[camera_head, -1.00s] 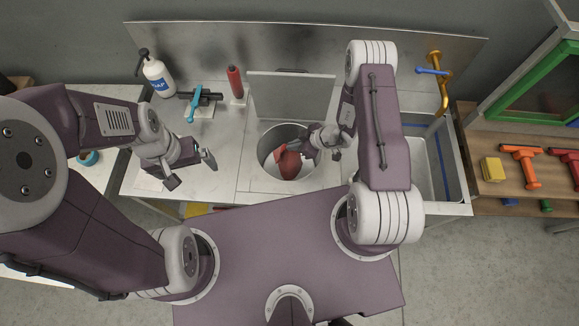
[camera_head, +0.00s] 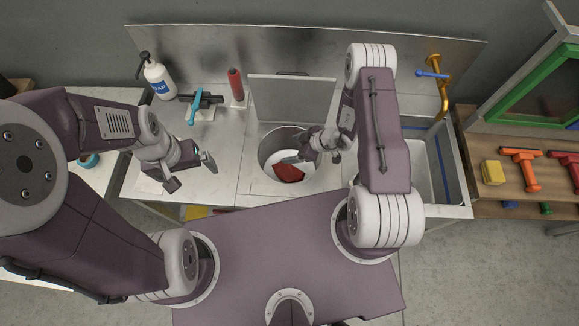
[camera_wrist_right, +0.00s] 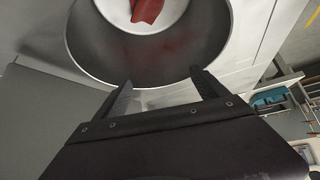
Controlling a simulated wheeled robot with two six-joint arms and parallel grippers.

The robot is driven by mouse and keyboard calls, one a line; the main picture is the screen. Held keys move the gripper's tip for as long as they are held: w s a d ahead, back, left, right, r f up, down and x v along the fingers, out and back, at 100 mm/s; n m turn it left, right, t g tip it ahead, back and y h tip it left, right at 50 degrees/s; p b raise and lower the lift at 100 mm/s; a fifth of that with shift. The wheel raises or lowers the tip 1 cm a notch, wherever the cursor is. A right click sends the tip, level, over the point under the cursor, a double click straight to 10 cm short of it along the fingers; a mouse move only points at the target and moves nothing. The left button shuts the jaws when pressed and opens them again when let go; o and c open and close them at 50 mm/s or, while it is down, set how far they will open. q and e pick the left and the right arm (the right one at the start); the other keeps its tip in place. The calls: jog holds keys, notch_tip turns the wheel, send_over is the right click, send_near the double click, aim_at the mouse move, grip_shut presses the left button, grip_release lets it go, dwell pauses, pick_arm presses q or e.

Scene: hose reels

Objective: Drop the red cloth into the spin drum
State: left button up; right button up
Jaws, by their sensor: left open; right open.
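The red cloth (camera_head: 289,173) lies inside the round spin drum (camera_head: 264,150), down on its pale bottom. In the right wrist view the cloth (camera_wrist_right: 147,10) shows at the top edge, partly cut off, inside the grey drum wall (camera_wrist_right: 100,50). My right gripper (camera_head: 304,158) is over the right side of the drum opening. Its two fingers (camera_wrist_right: 163,92) are apart with nothing between them, and the cloth is clear of them. My left gripper (camera_head: 192,172) is open and empty above the counter, left of the drum.
The drum's raised lid (camera_head: 291,98) stands behind the opening. A soap bottle (camera_head: 158,78), a blue-handled tool (camera_head: 195,106) and a red cylinder (camera_head: 236,85) stand at the back left. A sink (camera_head: 418,170) lies to the right. The counter between my left gripper and the drum is clear.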

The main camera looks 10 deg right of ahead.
notch_tip(320, 180, up, 6)
jog(key=s+d+g+h+p, duration=0.1)
jog(key=d+g+h+p, duration=0.1)
jog(key=p, duration=0.9)
jog(key=shift+s+g+h, duration=0.15)
jog(key=shift+g+h, duration=0.15)
jog(key=shift+h, duration=0.6)
jog(key=p+v, duration=0.3)
jog(key=v, duration=0.6)
jog(key=shift+a, duration=0.1)
